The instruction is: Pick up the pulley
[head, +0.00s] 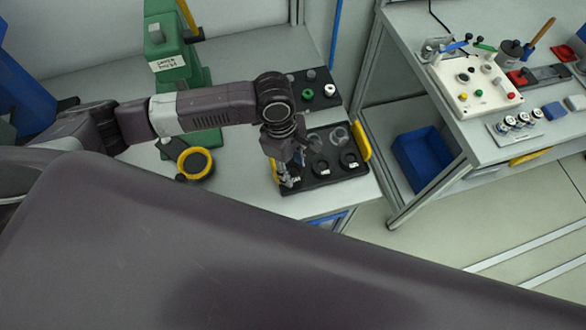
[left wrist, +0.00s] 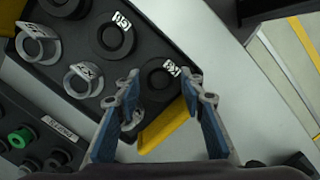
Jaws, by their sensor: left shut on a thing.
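A black tray (head: 333,178) with yellow handles lies on the grey bench and holds several ring-shaped pulleys, black and grey. My left gripper (head: 289,181) points down at the tray's near left corner. In the left wrist view its blue-padded fingers (left wrist: 164,76) stand either side of a black pulley (left wrist: 155,84) with a white label, and are shut on it. I cannot tell whether this pulley is clear of the tray. Another black labelled pulley (left wrist: 108,42) and a grey one (left wrist: 83,80) sit beside it. My right gripper is not in view.
A green press (head: 170,50) stands at the back left, with a yellow-and-black ring (head: 195,163) below it. A smaller black tray (head: 322,100) lies behind the pulley tray. At right, a second table carries a button panel (head: 474,83); a blue bin (head: 424,154) sits below.

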